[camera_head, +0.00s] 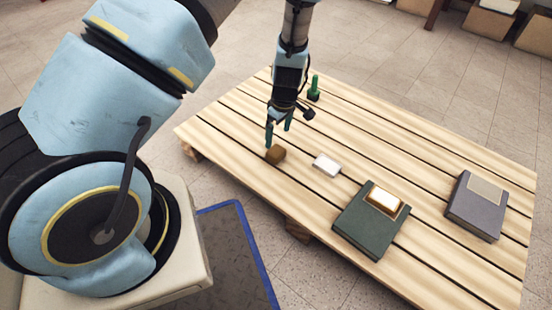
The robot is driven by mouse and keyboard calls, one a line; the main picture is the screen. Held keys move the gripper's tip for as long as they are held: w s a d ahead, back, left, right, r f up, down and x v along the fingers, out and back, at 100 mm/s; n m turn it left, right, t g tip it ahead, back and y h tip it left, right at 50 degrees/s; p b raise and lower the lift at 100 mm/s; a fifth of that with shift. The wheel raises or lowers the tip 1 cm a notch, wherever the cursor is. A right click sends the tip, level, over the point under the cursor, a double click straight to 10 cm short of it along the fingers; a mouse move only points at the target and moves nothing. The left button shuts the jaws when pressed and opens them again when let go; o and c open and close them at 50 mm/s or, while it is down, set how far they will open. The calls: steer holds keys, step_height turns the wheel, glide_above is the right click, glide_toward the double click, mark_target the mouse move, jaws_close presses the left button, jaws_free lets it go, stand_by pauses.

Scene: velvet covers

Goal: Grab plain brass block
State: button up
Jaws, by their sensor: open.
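A plain brown, brass-coloured block (276,155) lies on the slatted wooden table (420,150) near its left front edge. My gripper (279,134) points down just above the block, with its two greenish fingers apart and nothing seen between them. From this view I cannot tell whether a finger touches the block. A second brass-coloured block (384,201) with a pale top sits on a dark green book-like cover (362,232).
A small white block (326,165) lies just right of the brown block. A grey-purple cover (474,212) with a beige patch lies farther right. A green upright object (314,90) stands behind my gripper. Cardboard boxes (488,22) stand on the floor beyond.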

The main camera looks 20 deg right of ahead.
mark_target(276, 151)
steer(key=f+b, duration=0.1)
steer(key=f, duration=0.2)
steer(key=f+b, duration=0.2)
steer(key=f, duration=0.1)
steer(key=w+f+b, duration=0.1)
steer(key=f, duration=0.2)
steer(key=shift+a+f, duration=0.2)
steer(key=shift+f, duration=0.15)
jaws_close()
stand_by(0.4)
steer(key=shift+r, duration=0.1)
